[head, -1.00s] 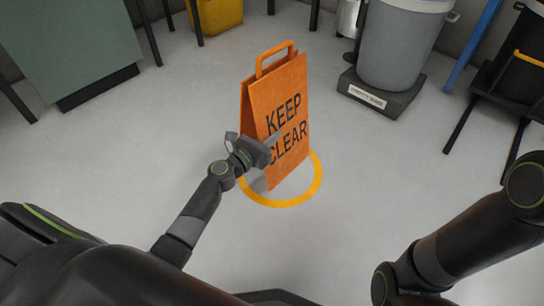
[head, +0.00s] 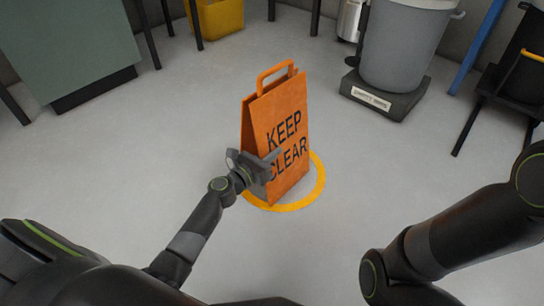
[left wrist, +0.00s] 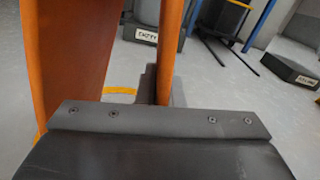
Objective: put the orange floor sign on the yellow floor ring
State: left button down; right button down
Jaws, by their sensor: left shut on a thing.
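The orange floor sign (head: 285,120), marked KEEP CLEAR with a loop handle on top, stands upright in the head view. Its lower end is in front of the yellow floor ring (head: 319,186), covering much of it; whether its feet touch the floor is unclear. My left gripper (head: 262,167) is shut on the lower left edge of the sign's front panel. In the left wrist view an orange panel (left wrist: 65,60) fills the left, and a second panel's edge runs down to the jaws. A bit of the ring (left wrist: 120,91) shows behind. My right gripper is out of view.
A grey bin (head: 405,45) on a dark base (head: 385,95) stands at the back right, with a dark-framed cart (head: 510,75) beyond it. A green-grey cabinet (head: 75,40) and yellow tub (head: 218,18) are at the back left. Floor around the ring is clear.

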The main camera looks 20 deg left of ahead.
pick_arm(q)
jog(key=shift+r, duration=0.2)
jog(key=shift+f, duration=0.1)
jog(key=shift+f, duration=0.15)
jog(key=c, duration=1.6)
grip_release()
jog(key=shift+o, duration=0.2)
jog(key=shift+r, duration=0.3)
jog(key=p+v, duration=0.2)
jog(key=v, duration=1)
